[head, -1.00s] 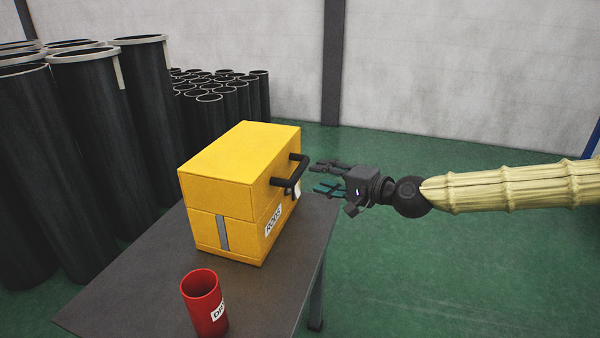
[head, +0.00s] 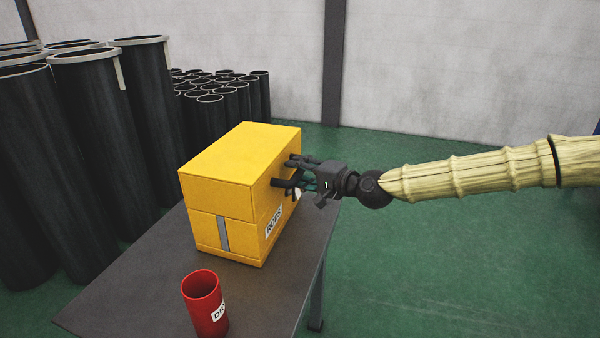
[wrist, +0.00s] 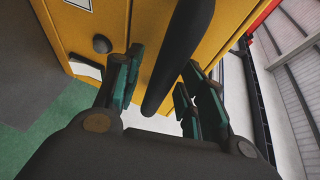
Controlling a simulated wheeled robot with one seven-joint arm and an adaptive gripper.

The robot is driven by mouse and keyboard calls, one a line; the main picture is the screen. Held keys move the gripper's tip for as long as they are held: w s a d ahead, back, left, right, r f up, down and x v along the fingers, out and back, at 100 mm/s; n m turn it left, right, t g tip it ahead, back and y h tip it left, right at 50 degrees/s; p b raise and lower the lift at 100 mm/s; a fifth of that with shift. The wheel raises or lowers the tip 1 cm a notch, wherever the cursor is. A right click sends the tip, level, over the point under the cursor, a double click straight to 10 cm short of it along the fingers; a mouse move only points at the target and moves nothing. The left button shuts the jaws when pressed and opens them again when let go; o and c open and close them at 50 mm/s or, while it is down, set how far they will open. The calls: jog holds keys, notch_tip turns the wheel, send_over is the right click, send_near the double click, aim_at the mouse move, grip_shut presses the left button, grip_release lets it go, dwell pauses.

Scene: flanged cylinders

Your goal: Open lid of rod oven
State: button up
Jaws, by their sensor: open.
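The yellow rod oven (head: 213,181) stands on the dark table with its lid (head: 235,160) shut. A black bar handle (head: 279,183) sticks out from the lid's right face. My gripper (head: 299,174) is at the handle, with its fingers reaching toward the oven face. In the wrist view, my open gripper (wrist: 158,85) has teal-padded fingers on either side of the black handle (wrist: 178,55). The handle runs between them, and a gap shows beside it. The handle's middle is partly hidden by the fingers in the head view.
A red cup-like cylinder (head: 205,304) with a label stands near the table's front edge. The dark table (head: 140,285) is bare to the left of it. Tall black flanged cylinders (head: 90,130) stand behind on the left. Green floor is open to the right.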

grip_shut()
jog(key=shift+r, duration=0.15)
